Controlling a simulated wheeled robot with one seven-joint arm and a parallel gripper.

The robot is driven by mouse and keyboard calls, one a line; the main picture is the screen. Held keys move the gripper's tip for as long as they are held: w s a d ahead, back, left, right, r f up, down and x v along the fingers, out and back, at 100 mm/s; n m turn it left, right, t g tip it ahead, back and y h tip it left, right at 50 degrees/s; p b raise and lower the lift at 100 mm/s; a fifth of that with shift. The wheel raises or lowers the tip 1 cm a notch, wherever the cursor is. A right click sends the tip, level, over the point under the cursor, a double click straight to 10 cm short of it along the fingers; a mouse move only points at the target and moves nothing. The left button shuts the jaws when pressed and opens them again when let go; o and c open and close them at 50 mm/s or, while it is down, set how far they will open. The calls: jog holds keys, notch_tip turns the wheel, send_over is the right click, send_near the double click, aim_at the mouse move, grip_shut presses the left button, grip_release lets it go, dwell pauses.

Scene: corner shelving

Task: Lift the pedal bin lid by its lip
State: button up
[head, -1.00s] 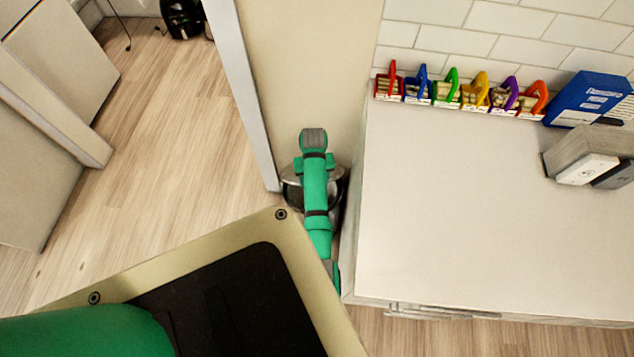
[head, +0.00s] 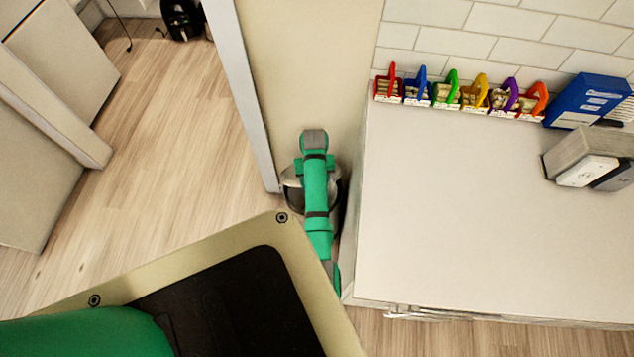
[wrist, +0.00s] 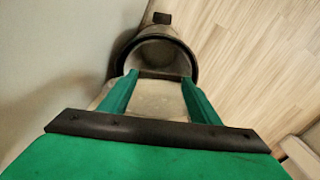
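The pedal bin (head: 295,196) stands on the floor between the wall end and the counter. My green arm covers much of it in the head view. In the wrist view the bin (wrist: 121,68) shows a dark round rim around a pale inside, with a small dark block, perhaps the pedal, at its far side. My gripper (wrist: 160,76) is open, its two green fingers apart at the near side of the rim. A pale surface, perhaps the lid, lies between and below the fingers. I cannot tell whether the fingers touch it.
The white counter (head: 480,220) stands close to the right of my arm. A wall panel (head: 290,70) is close behind the bin. Colourful small bins (head: 445,95) and a blue box (head: 590,100) stand on the counter. Open wood floor (head: 170,130) lies to the left.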

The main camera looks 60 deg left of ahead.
jog(key=o, duration=0.5)
jog(key=shift+w+d, duration=0.1)
notch_tip(320, 180, up, 11)
dwell(0.3)
jog(key=shift+f, duration=0.15)
dwell(0.5)
